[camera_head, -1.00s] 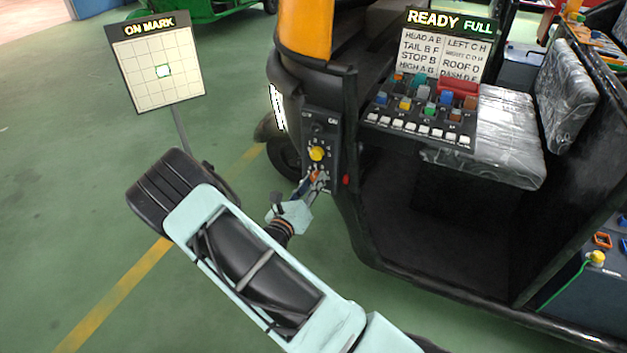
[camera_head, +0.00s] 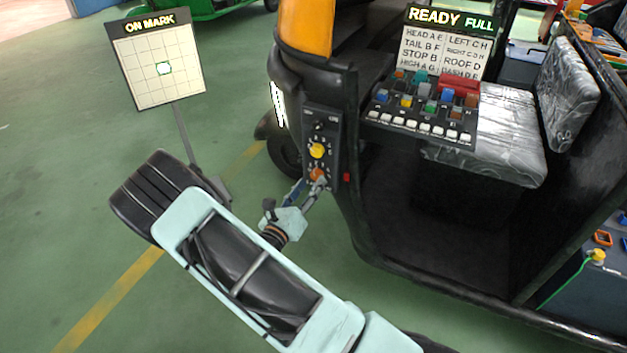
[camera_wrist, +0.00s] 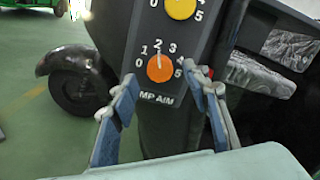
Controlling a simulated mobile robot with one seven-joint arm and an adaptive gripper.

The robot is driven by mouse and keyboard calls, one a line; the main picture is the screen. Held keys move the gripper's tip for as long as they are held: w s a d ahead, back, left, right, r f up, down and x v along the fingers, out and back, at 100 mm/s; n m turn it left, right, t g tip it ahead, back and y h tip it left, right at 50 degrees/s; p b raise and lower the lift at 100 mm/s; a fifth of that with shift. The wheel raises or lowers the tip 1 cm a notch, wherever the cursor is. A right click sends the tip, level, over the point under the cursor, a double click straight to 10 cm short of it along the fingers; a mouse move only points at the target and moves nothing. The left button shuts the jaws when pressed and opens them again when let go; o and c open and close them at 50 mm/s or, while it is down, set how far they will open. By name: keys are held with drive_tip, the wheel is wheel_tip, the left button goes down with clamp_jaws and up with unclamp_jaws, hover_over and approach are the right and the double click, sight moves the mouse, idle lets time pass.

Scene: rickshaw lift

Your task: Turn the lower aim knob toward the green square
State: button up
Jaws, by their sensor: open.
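The lower aim knob (camera_wrist: 160,68) is orange, with a white pointer line up near 2 on a dial numbered 0 to 5, above lettering reading "MP AIM". It also shows in the head view (camera_head: 317,174). My gripper (camera_wrist: 160,90) is open, its blue-padded fingers standing apart to the left and right of the knob, with no visible contact. In the head view my gripper (camera_head: 305,190) is just below and in front of the knob.
A yellow knob (camera_head: 317,151) sits just above the orange one on the black panel (camera_head: 333,130). A small red part (camera_head: 346,177) is right of the panel. A tray of coloured pieces (camera_head: 425,105) and a "READY FULL" sign (camera_head: 448,20) are farther right. Green floor is open at left.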

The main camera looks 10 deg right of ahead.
drive_tip(key=v, duration=0.8)
drive_tip(key=shift+s+a, duration=0.2)
drive_tip(key=shift+s, duration=0.15)
drive_tip(key=shift+r, duration=0.1)
